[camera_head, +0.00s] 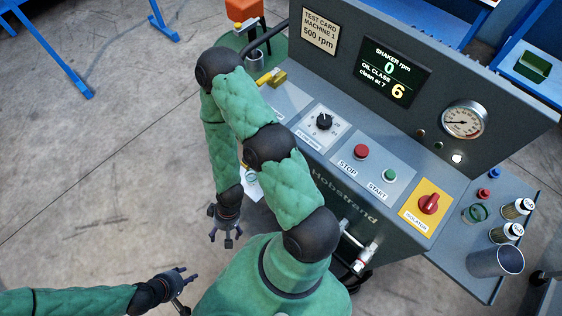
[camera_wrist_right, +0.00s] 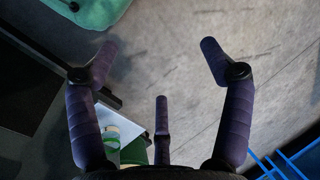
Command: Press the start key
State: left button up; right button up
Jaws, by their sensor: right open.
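The START key is a small green button (camera_head: 389,175) on the console's sloped panel, above its START label. The red STOP button (camera_head: 361,151) is to its left. My right gripper (camera_head: 227,240) hangs beside the console's front left, well away from the START key, with its fingers spread and empty. In the right wrist view the fingers (camera_wrist_right: 160,75) are wide apart over the floor, and no key shows there. My left gripper (camera_head: 187,287) is low at the bottom left, far from the console, with its fingers apart and nothing between them.
The display (camera_head: 396,72) reads 0 rpm and oil class 6, clean at 7. A red isolator knob (camera_head: 428,203) on yellow is right of START. A dial (camera_head: 324,121) is left of STOP. Bottles and a grey cup (camera_head: 497,262) stand on the right shelf.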

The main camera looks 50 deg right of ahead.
aim_at(390, 174)
jog(key=k+j+z, duration=0.1)
jog(key=j, duration=0.25)
jog(key=k+j+z, duration=0.25)
jog(key=z, duration=2.35)
jog(key=k+j, duration=0.05)
